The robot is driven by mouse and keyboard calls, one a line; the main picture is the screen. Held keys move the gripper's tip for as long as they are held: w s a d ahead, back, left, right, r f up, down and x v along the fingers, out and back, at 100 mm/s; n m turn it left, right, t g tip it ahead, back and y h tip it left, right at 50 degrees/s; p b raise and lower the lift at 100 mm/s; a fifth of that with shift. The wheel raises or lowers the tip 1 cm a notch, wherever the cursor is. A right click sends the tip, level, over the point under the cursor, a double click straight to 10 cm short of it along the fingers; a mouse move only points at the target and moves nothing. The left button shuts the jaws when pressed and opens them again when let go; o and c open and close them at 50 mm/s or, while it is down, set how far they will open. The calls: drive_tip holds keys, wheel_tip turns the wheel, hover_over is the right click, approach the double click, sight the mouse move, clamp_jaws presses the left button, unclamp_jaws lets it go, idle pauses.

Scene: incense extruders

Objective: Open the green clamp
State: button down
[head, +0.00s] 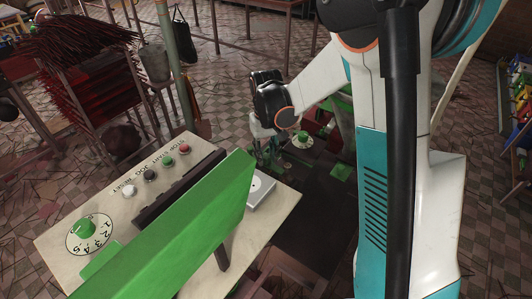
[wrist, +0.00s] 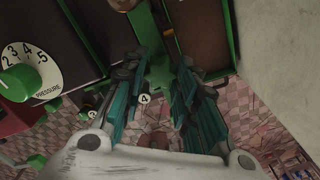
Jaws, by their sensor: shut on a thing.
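In the wrist view my gripper (wrist: 160,92) has its two teal fingers on either side of a green piece, which looks like the green clamp (wrist: 158,74). The fingers are shut on it. The clamp stands beside a green frame with a dark panel, and its far part runs up between the fingers. In the head view my gripper (head: 266,152) reaches down past the near panel, its fingers small and partly hidden. I cannot make out the clamp there.
A pressure dial (wrist: 22,78) with a green knob is left of my fingers. A pale control panel (head: 60,240) with buttons and a numbered dial (head: 88,232) stands near, behind a large green beam (head: 180,235). A rack of red sticks (head: 85,70) stands at the left.

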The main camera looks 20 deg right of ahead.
drive_tip(key=n, duration=0.4)
drive_tip(key=shift+n, duration=2.2)
drive_tip(key=shift+a, duration=0.1)
drive_tip(key=shift+w+a+r, duration=0.1)
drive_tip(key=shift+w+a, duration=0.5)
drive_tip(key=shift+w, duration=0.25)
drive_tip(key=shift+w, duration=0.1)
